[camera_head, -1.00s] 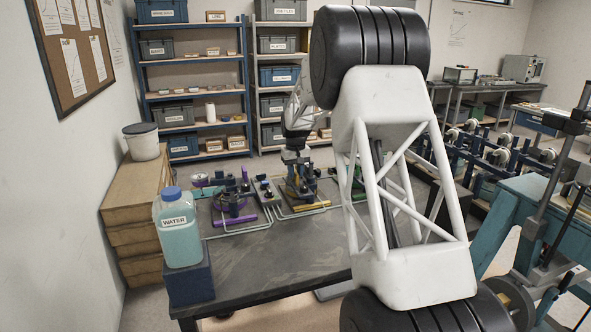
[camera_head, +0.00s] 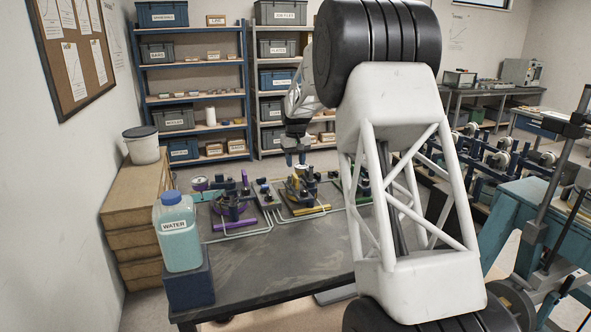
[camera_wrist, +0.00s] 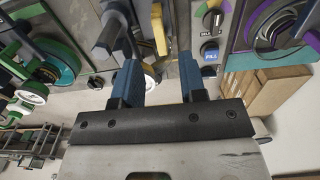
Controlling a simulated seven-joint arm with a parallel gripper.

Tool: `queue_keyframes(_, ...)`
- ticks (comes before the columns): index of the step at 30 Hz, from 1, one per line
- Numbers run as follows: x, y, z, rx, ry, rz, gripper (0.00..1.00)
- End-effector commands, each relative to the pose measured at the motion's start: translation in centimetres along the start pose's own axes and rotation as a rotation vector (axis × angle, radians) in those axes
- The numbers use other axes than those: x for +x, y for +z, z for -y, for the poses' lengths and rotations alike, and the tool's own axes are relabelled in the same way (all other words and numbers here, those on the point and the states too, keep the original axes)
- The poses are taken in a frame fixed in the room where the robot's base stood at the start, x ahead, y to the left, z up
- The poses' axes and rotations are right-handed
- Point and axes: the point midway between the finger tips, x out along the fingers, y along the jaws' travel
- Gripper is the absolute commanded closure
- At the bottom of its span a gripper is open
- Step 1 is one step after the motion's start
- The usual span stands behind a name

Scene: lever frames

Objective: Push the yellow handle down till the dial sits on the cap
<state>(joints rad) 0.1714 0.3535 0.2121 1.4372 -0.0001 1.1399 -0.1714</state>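The yellow fixture (camera_head: 294,188) stands on the bench in the head view, with a yellow bar (camera_head: 312,211) along its front. A pale dial (camera_head: 303,170) shows at its top, just under my gripper (camera_head: 297,158). In the wrist view my gripper (camera_wrist: 160,82) has its two blue fingers apart with a gap between them. A yellow bar (camera_wrist: 158,30) shows beyond the gap, and nothing is clearly held. A pale round face (camera_wrist: 150,74) is partly hidden behind the left finger. I cannot tell the cap apart, nor whether the dial touches it.
A purple fixture (camera_head: 232,205) stands to the left and a green one (camera_head: 362,185) to the right, close by. Grey pipes run along the bench. A water jug (camera_head: 177,232) stands at the front left. The bench (camera_head: 290,260) is clear in front.

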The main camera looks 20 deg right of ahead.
Motion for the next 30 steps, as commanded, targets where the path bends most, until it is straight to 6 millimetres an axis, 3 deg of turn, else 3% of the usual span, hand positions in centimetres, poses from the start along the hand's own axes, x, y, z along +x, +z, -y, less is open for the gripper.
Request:
queue_keyframes(7,-1.9,0.0,0.0,0.000,0.000,-0.001,0.62)
queue_keyframes(23,-2.1,0.0,0.0,0.000,0.000,0.000,0.62)
queue_keyframes(30,-3.1,1.3,0.6,0.000,0.001,-0.007,0.62)
